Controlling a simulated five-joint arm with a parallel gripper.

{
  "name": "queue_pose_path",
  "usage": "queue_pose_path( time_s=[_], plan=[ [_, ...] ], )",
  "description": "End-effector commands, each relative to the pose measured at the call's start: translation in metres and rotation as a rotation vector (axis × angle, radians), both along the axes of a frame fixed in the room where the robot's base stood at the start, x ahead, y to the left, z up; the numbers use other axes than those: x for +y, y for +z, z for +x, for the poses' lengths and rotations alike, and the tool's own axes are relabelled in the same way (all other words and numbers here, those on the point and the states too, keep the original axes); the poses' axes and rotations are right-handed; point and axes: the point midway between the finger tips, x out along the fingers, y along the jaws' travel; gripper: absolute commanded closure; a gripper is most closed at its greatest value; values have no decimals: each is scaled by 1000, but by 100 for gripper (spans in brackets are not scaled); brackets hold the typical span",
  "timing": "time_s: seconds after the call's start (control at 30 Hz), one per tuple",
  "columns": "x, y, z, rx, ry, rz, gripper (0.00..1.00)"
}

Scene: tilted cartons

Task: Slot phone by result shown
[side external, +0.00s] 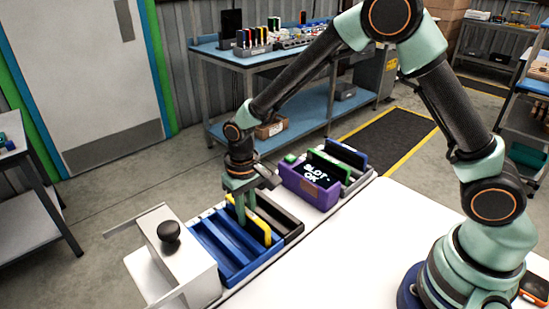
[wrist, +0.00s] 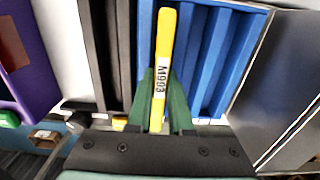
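In the side external view, the phone (side external: 259,230) is at the right edge of the blue slotted rack (side external: 212,262), beside the black rack (side external: 292,226). My gripper (side external: 240,208) points down over it. Whether the phone's lower edge is seated in a slot is hidden. The purple box (side external: 298,188) has a black display (side external: 315,174) reading "SLOT - OK".
A grey rack (side external: 358,180) behind the purple box holds dark and blue upright pieces. A white-grey box with a black knob (side external: 169,231) stands left of the blue rack.

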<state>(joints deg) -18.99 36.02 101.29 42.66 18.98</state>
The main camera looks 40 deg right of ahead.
Motion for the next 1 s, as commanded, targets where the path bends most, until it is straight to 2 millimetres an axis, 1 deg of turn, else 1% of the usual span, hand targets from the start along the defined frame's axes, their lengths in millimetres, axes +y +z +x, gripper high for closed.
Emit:
queue_pose_path(
  time_s=[0.03,0.07,0.1,0.4,0.53,0.67,0.9,1.0],
  plan=[
    [0,0,0,-1,0,0,66],
    [0,0,0,-1,0,0,55],
    [0,0,0,-1,0,0,46],
    [0,1,0,0,0,0,46],
    [0,10,1,-2,0,1,46],
    [0,30,1,-5,0,2,46],
    [0,80,1,-6,0,2,46],
    [0,97,1,-5,0,2,46]
  ],
)
